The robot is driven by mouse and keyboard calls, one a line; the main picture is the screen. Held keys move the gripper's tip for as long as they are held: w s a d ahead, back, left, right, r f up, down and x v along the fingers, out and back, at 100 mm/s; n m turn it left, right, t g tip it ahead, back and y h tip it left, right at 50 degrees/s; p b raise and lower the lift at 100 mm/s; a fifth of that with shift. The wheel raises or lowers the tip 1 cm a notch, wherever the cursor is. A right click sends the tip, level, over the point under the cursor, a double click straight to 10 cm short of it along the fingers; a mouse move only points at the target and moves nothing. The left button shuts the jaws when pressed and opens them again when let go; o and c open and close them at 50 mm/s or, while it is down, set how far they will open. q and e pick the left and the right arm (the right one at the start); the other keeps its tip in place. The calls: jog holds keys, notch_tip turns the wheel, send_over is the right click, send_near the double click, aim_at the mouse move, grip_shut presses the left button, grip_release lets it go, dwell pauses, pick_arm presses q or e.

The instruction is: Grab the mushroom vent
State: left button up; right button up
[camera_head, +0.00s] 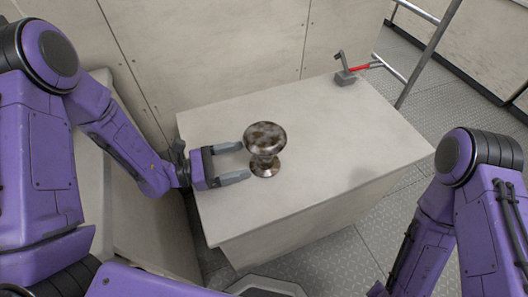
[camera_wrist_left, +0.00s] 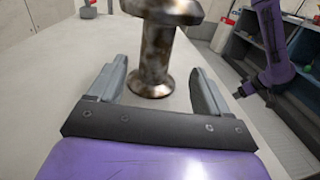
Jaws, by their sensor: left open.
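The mushroom vent (camera_head: 265,141) is a brown, mottled metal piece with a wide domed top, a narrow neck and a flared base. It stands upright on the pale bench top, left of its middle. My left gripper (camera_head: 239,161) is open, with its two fingers pointing at the vent from the left. In the left wrist view the vent (camera_wrist_left: 155,55) stands just ahead of the open fingertips (camera_wrist_left: 157,78), its neck roughly centred across the gap; its top is cut off by the frame's upper edge. My right arm is at the right, its gripper out of the head view.
The pale bench (camera_head: 335,140) is mostly clear. A grey object with a red-handled part (camera_head: 346,77) sits at its far right corner. A metal rail (camera_head: 428,52) stands beyond it. A panelled wall (camera_head: 200,45) runs behind. Shelves (camera_wrist_left: 293,50) show at the right in the wrist view.

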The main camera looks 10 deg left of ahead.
aim_at(259, 152)
pick_arm(q)
jog(key=x, duration=0.6)
jog(key=shift+w+d+r, duration=0.1)
jog(key=shift+w+r, duration=0.25)
jog(key=c, duration=1.3)
